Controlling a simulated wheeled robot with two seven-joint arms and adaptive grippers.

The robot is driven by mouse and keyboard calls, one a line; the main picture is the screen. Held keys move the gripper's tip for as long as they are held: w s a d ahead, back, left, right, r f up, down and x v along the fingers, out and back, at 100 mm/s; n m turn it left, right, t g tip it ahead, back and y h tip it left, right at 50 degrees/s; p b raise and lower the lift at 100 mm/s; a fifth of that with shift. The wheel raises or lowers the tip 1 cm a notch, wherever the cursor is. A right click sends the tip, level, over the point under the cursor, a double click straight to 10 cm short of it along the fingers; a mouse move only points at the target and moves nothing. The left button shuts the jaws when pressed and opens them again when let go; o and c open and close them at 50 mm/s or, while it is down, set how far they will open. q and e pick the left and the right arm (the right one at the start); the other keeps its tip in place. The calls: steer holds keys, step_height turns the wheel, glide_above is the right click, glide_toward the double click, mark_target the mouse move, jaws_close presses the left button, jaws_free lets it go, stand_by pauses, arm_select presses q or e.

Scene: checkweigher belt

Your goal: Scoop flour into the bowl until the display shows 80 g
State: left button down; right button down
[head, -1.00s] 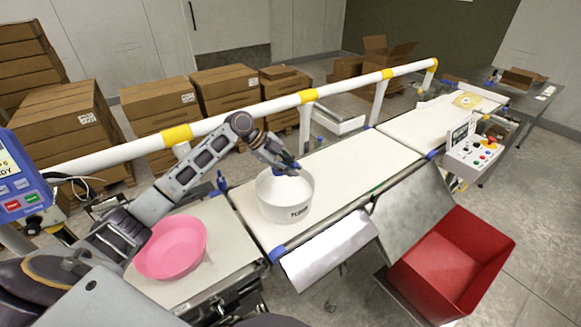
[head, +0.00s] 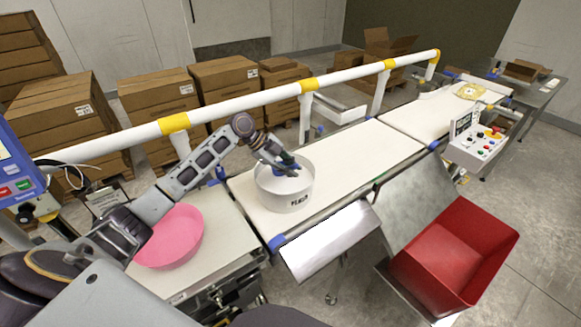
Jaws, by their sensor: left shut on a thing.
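The white flour tub (head: 285,197), with dark lettering on its front, stands upright on the belt. My left gripper (head: 287,168) is over and partly inside the tub's opening, shut on a small blue thing that looks like the scoop's handle (head: 289,172). The rest of the scoop and the flour level are hard to make out. The pink bowl (head: 178,237) sits on the near left belt section, partly behind my left arm. The blue display unit (head: 14,185) is cut off at the left edge and its reading is not legible. My right gripper is not in view.
A white rail (head: 232,113) with yellow bands runs behind the belt. A red bin (head: 460,245) and a metal chute (head: 400,215) stand at the right front. A control box (head: 478,150) is at the far right. The belt (head: 350,155) right of the tub is clear.

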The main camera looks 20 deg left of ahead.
arm_select(q)
steer(key=shift+f+b, duration=0.4)
steer(key=shift+f, duration=0.5)
step_height(320, 180, down, 4)
steer(key=shift+r+b, duration=0.25)
steer(key=shift+b, duration=0.7)
steer(key=shift+f, duration=0.1)
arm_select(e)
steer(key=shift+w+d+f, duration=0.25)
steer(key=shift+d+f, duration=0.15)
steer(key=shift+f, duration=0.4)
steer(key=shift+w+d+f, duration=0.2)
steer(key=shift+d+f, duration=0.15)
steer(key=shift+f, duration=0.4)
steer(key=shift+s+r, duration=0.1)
